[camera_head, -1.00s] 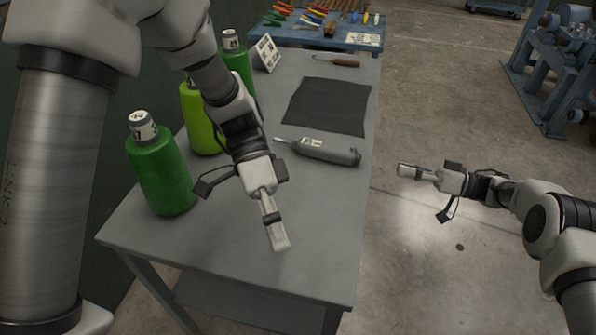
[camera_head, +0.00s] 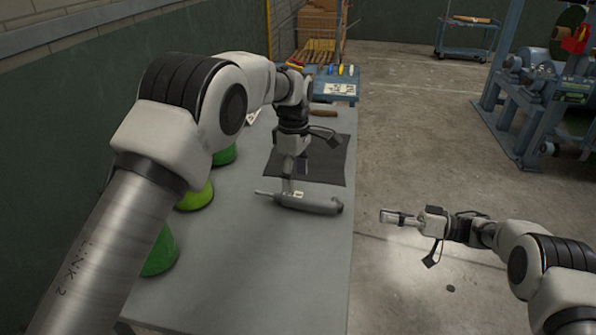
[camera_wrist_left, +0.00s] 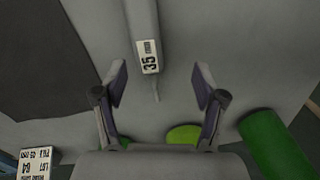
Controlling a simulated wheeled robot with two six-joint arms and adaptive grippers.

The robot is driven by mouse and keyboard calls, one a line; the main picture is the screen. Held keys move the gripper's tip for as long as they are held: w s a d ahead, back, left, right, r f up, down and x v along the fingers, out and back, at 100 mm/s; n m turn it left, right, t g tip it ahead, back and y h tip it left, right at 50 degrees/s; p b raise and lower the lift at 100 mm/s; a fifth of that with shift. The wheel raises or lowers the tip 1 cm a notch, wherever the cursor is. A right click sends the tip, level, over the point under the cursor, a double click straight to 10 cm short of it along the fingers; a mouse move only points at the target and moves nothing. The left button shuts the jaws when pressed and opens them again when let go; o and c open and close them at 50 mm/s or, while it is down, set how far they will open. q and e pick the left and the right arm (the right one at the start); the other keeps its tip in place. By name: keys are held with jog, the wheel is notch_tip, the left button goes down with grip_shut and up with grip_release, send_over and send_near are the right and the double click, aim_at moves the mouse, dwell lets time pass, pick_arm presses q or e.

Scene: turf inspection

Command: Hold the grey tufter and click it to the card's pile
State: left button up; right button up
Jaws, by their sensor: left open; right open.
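The grey tufter (camera_head: 312,204) lies on the grey table, its thin tip to the left. In the left wrist view the tufter (camera_wrist_left: 143,22) bears a white label reading 35, and its tip points between the fingers. My left gripper (camera_head: 291,188) is open, close above the tufter near its label end; the wrist view shows my left gripper (camera_wrist_left: 160,82) empty, fingers apart. The white card (camera_head: 254,118) stands on the table, partly hidden by my arm; the card (camera_wrist_left: 38,162) looks upside down in the wrist view, with small print. My right gripper (camera_head: 384,216) is open and empty, beyond the table's right edge.
A dark mat (camera_head: 335,165) lies just behind the tufter. Green bottles (camera_head: 160,255) line the table's left side, partly behind my left arm. A wooden-handled tool (camera_head: 323,113) lies at the far end. The table's front (camera_head: 270,280) is clear.

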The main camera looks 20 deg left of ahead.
aim_at(298, 194)
pick_arm(q)
jog(key=shift+w+d+n+t, duration=0.1)
jog(key=shift+w+n+t, duration=0.2)
jog(key=shift+w+n, duration=0.5)
notch_tip(298, 194, down, 8)
jog(key=shift+r, duration=0.15)
grip_shut()
pick_arm(e)
jog(key=shift+r, duration=0.1)
jog(key=c, duration=0.7)
jog(key=shift+m+t+y, duration=0.3)
jog(key=shift+m+t, duration=0.2)
jog(key=shift+m, duration=0.3)
grip_shut()
jog(key=s+d+f+m+t+h, duration=0.2)
jog(key=s+f+m+t+h, duration=0.3)
jog(key=m+t, duration=0.85)
pick_arm(q)
jog(key=shift+s, duration=0.1)
pick_arm(e)
jog(key=s+r+m+g, duration=0.1)
jog(key=s+r+m, duration=0.2)
jog(key=r+m, duration=0.2)
jog(key=shift+s+g+h, duration=0.35)
jog(key=shift+s+h, duration=0.05)
